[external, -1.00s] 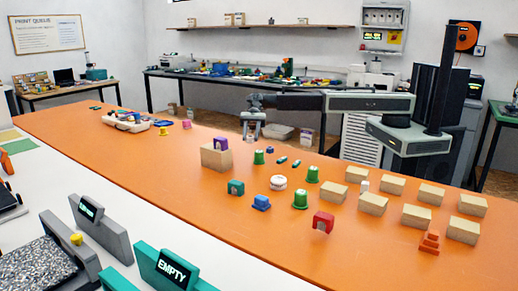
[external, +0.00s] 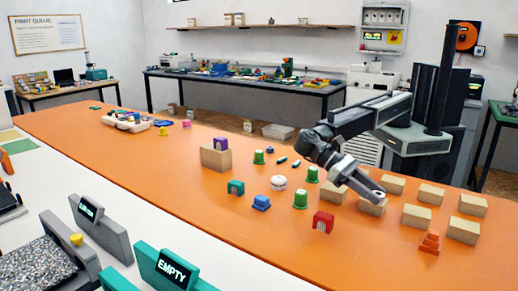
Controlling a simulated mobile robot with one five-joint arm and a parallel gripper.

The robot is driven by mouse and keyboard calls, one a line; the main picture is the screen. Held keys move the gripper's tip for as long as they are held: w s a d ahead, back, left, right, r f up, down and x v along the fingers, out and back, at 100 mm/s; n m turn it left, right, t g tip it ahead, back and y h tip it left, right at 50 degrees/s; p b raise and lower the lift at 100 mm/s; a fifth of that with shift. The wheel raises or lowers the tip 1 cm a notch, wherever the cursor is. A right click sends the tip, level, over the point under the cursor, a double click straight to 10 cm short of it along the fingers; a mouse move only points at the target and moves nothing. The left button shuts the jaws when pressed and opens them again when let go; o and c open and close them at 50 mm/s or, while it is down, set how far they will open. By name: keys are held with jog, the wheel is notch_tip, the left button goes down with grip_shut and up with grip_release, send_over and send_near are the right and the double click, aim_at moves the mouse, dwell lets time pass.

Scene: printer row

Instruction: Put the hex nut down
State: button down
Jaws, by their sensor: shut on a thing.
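My gripper (external: 379,193) is over the right part of the orange table (external: 130,165), in front of and above the wooden blocks.
Several wooden blocks (external: 424,193) stand in rows at the right. An orange stepped piece (external: 430,241), a red arch (external: 323,222), green pots (external: 300,199), a white round piece (external: 278,182) and a blue piece (external: 261,202) stand nearby. The table's left middle is clear.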

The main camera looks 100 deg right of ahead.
jog(key=n, duration=0.1)
send_over(388, 235)
jog(key=shift+g+h, duration=0.4)
notch_tip(388, 235, down, 10)
jog(key=b, duration=1)
jog(key=shift+f, duration=0.15)
jog(key=shift+s+r, duration=0.1)
jog(key=shift+r, duration=0.1)
jog(key=shift+f, duration=0.15)
jog(key=c, duration=1)
grip_release()
jog(key=shift+o, duration=0.2)
